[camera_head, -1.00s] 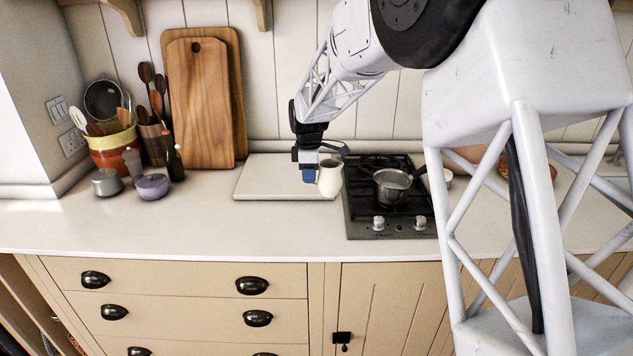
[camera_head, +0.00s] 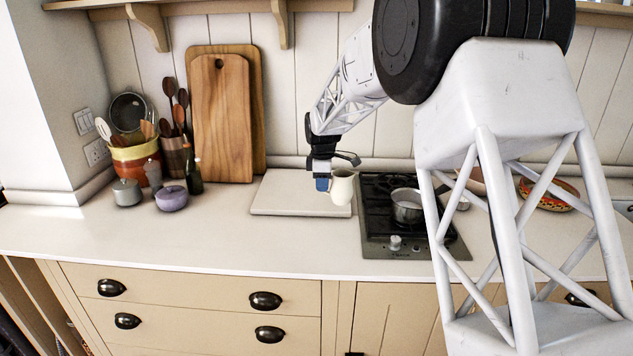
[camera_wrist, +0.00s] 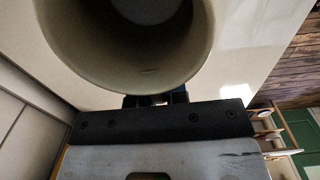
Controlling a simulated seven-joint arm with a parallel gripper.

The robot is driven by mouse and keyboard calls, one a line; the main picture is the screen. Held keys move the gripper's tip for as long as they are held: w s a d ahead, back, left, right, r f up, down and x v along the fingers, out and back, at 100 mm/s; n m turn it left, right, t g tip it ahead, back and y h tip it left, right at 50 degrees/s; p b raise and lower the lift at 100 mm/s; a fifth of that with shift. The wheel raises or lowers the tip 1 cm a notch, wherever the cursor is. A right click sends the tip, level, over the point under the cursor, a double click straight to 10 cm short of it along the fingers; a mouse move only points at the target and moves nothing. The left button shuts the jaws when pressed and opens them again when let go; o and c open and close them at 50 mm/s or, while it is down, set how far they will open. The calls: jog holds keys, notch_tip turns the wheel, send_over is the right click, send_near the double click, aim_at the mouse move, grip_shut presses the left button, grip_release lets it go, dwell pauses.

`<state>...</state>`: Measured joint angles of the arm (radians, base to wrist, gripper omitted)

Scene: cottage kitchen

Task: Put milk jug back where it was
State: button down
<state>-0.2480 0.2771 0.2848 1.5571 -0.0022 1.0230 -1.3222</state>
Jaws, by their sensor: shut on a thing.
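The cream milk jug (camera_head: 342,187) is in the head view, between the pale board and the hob. My gripper (camera_head: 323,184) is at the jug's left side and shut on it. The jug looks upright, over the right end of the pale board (camera_head: 285,194); I cannot tell whether it touches anything below. In the wrist view the open mouth of the jug (camera_wrist: 150,75) fills the top middle, and my gripper (camera_wrist: 155,99) meets its near side. The fingertips are mostly hidden behind the jug and the gripper body.
A black hob (camera_head: 385,215) with a steel saucepan (camera_head: 407,205) is just right of the jug. Wooden boards (camera_head: 222,120) lean on the wall behind. A grey pot (camera_head: 127,192) and a purple pot (camera_head: 171,198) stand left. The counter front (camera_head: 230,235) is clear.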

jog(key=w+a, duration=0.2)
jog(key=w, duration=0.8)
jog(key=shift+a+f, duration=0.2)
jog(key=shift+f, duration=0.25)
jog(key=shift+f, duration=0.15)
jog(key=shift+f, duration=1.6)
jog(key=shift+f, duration=0.15)
jog(key=c, duration=1.1)
grip_release()
jog(key=shift+c, duration=0.2)
notch_tip(320, 180, up, 12)
jog(key=shift+s+r, duration=0.15)
jog(key=shift+r, duration=0.05)
